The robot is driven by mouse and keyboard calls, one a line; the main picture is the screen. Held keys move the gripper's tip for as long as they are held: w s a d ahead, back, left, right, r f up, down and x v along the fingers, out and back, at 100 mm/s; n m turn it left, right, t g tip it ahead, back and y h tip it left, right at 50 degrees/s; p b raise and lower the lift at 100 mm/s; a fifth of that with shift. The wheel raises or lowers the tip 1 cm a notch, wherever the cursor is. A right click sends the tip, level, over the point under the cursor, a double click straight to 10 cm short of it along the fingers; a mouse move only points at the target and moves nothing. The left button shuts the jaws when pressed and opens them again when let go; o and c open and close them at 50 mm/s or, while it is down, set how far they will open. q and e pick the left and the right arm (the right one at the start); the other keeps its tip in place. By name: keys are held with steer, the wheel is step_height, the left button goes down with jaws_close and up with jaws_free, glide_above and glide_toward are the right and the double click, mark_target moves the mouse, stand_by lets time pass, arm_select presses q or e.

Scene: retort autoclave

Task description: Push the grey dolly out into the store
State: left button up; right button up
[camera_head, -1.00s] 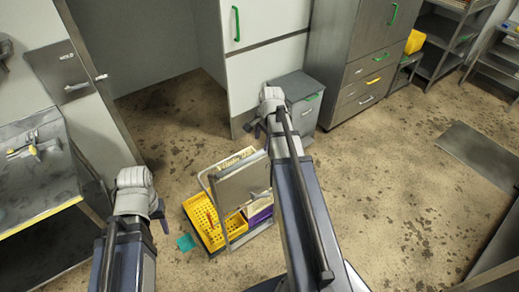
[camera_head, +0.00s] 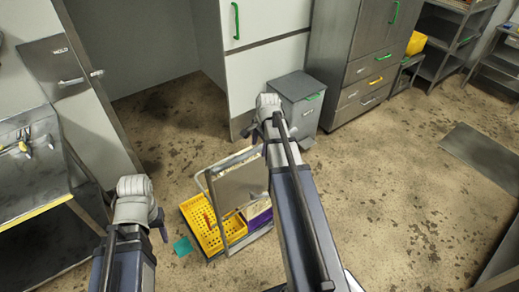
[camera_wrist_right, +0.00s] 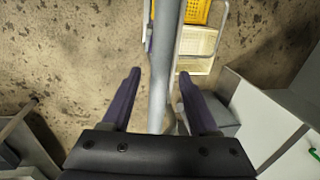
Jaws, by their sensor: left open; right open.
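The grey dolly (camera_head: 263,228) stands on the floor in the middle of the head view, with a yellow crate (camera_head: 202,222), a purple crate and a grey panel (camera_head: 240,186) on it. My right arm covers its right side. In the right wrist view my right gripper (camera_wrist_right: 158,78) is open, with a grey bar (camera_wrist_right: 163,60) running between its fingers; I cannot tell whether they touch. A yellow crate (camera_wrist_right: 195,12) and a cream crate (camera_wrist_right: 197,45) show beyond. My left gripper (camera_head: 160,225) is open and apart, left of the dolly.
A grey drawer unit (camera_head: 297,100) and tall cabinets (camera_head: 360,55) stand behind. A steel table (camera_head: 30,175) stands at the left. A teal piece (camera_head: 183,245) lies on the floor beside the yellow crate. The floor at the right is open, with a dark mat (camera_head: 482,155).

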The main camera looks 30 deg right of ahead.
jaws_close()
stand_by(0.4)
stand_by(1.0)
